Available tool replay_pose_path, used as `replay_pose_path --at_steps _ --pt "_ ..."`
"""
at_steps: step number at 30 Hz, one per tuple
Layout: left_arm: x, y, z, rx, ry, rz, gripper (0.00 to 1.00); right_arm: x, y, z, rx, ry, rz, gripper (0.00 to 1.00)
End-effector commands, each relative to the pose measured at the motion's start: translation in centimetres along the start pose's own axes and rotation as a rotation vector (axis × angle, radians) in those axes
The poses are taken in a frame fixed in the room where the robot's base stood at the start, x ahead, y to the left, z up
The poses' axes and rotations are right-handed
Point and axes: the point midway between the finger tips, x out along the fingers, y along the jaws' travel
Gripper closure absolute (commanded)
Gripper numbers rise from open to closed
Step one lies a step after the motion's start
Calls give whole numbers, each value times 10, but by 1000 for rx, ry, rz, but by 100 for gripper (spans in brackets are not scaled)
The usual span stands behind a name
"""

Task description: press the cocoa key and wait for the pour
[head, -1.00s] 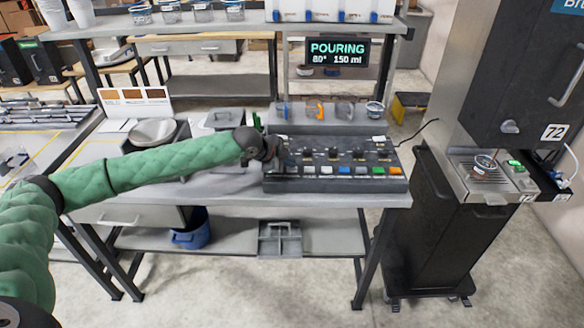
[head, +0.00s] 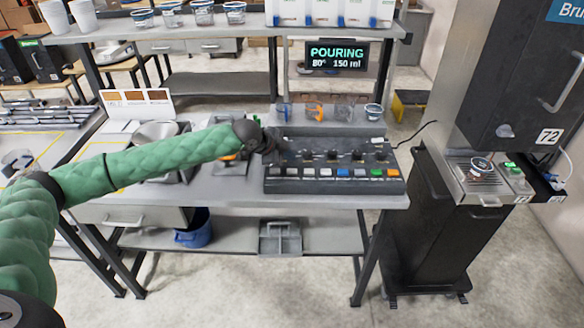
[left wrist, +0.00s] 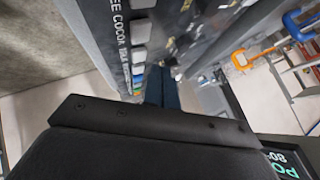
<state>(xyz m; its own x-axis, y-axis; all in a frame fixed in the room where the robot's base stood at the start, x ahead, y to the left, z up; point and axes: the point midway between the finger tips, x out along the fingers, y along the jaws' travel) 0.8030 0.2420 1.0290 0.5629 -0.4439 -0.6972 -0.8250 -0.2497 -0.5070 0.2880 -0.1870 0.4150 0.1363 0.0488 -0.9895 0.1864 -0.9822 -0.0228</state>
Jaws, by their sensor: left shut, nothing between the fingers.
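The dark key panel (head: 335,188) lies on the bench with a row of coloured keys along its front. In the left wrist view its lettering reads COCOA beside a pale key (left wrist: 140,32). The display (head: 337,58) above the bench reads POURING, 80°, 150 ml. My left gripper (head: 272,146) is above the panel's left end; its shut, empty fingers also show in the left wrist view (left wrist: 158,88). I cannot tell whether the fingertips touch the panel, but they are apart from the cocoa key. My right gripper is out of view.
A small cup (head: 373,111) stands behind the panel's right end, beside orange and blue holders. A machine marked 72 (head: 520,100) stands at right with a cup (head: 480,166) on its tray. Cups (head: 205,12) line the upper shelf. A brown-swatched card (head: 137,104) stands at left.

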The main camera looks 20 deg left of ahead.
Motion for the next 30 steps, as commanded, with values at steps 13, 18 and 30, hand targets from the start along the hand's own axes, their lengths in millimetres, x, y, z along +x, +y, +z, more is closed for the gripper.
replay_pose_path --at_steps 13,18,30 --pt "-15 -11 -11 0 1 0 100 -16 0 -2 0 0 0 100" --pt "-15 -11 -11 0 1 0 100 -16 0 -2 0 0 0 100" --pt "6 35 -33 -14 16 38 100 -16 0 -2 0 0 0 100"
